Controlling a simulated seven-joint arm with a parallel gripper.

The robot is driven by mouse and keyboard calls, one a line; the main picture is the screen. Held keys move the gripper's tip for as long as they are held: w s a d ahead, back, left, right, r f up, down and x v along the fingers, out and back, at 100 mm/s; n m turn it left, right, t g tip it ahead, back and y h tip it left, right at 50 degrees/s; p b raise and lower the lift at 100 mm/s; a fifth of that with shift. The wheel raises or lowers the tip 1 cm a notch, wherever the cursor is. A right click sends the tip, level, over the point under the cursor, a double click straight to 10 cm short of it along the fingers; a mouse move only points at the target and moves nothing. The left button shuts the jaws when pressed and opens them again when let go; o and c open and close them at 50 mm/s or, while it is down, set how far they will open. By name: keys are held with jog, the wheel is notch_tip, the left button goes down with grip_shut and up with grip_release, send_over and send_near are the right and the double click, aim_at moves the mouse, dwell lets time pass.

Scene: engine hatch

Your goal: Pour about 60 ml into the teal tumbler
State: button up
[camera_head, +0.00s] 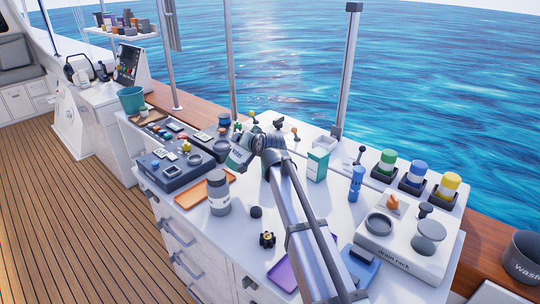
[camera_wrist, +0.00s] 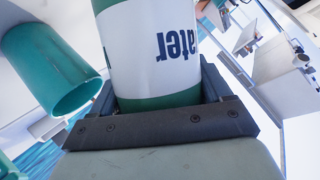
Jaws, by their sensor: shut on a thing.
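My gripper (camera_head: 243,148) is over the middle of the white counter. In the wrist view, my gripper (camera_wrist: 158,125) is shut on a white and green container (camera_wrist: 155,50) whose label reads "water", upside down in the picture. Its far end is cut off by the frame. An open teal cup (camera_wrist: 45,70), likely the teal tumbler, shows left of the container and apart from it. In the head view a teal cup (camera_head: 131,100) stands at the counter's far left; I cannot tell if it is the same one. The held container is mostly hidden there. No liquid stream shows.
A green and white carton (camera_head: 318,163) and a blue bottle (camera_head: 356,183) stand right of my arm. A drain rack (camera_head: 405,247) is at front right, a purple tray (camera_head: 284,275) at front. Cluttered panels lie left.

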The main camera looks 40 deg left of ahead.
aim_at(242, 152)
jog(key=shift+s+a+r+n+t, duration=0.1)
jog(key=shift+s+r+n+t, duration=0.05)
jog(key=shift+s+n+t, duration=0.25)
jog(key=f+n+t, duration=0.1)
jog(key=f+n+t+h, duration=0.1)
jog(key=f, duration=0.1)
jog(key=shift+s+a+n, duration=0.2)
jog(key=shift+s+n, duration=0.1)
jog(key=shift+s, duration=0.1)
jog(key=shift+s+n+t, duration=0.1)
jog(key=shift+n+t, duration=0.3)
dwell(2.2)
